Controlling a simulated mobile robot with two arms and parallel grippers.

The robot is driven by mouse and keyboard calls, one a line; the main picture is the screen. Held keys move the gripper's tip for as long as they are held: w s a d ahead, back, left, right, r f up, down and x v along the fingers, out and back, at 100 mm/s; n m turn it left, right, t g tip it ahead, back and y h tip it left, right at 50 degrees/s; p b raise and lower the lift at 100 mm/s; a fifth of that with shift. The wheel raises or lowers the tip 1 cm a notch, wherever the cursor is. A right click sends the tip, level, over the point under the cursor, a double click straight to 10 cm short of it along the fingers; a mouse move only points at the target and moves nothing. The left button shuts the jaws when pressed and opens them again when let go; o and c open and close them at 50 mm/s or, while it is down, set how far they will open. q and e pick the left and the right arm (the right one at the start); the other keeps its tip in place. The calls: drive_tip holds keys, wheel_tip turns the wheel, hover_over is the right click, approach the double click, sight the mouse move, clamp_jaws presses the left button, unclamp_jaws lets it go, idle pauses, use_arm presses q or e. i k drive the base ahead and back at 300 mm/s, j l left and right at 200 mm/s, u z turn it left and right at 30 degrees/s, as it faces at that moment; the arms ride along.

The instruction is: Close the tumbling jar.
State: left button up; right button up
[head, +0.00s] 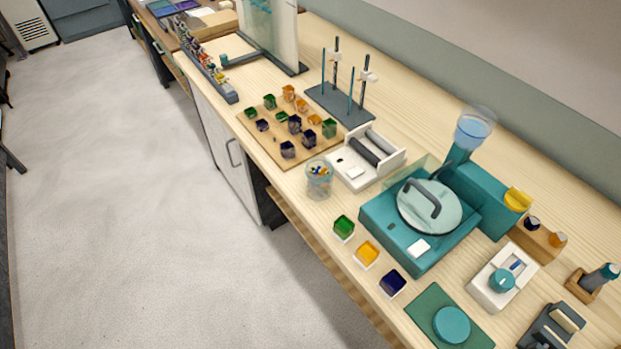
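A clear glass jar (319,180) with small coloured pieces in it stands upright near the bench's front edge, left of a white tray-like device. I see no lid on it; it looks open at the top. A round teal disc (452,324), which looks like a lid, lies flat on a green mat (428,306) at the front right. The disc and the jar are well apart. The white device (350,172) has a dark roller (366,151) and a small white block on it. Neither of my grippers shows in the head view.
Three small trays, green (343,228), yellow (367,253) and dark blue (392,283), line the front edge between jar and mat. A teal grinder-like machine (391,238) with a round handled cover (430,207) stands behind them. A wooden board (251,128) holds several coloured blocks.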

sight(319, 179)
drive_tip(key=i+j, duration=0.1)
drive_tip(key=j, duration=0.3)
drive_tip(key=i+j, duration=0.1)
drive_tip(key=j, duration=0.3)
drive_tip(key=i+j, duration=0.1)
drive_tip(key=j, duration=0.3)
drive_tip(key=z, duration=2.35)
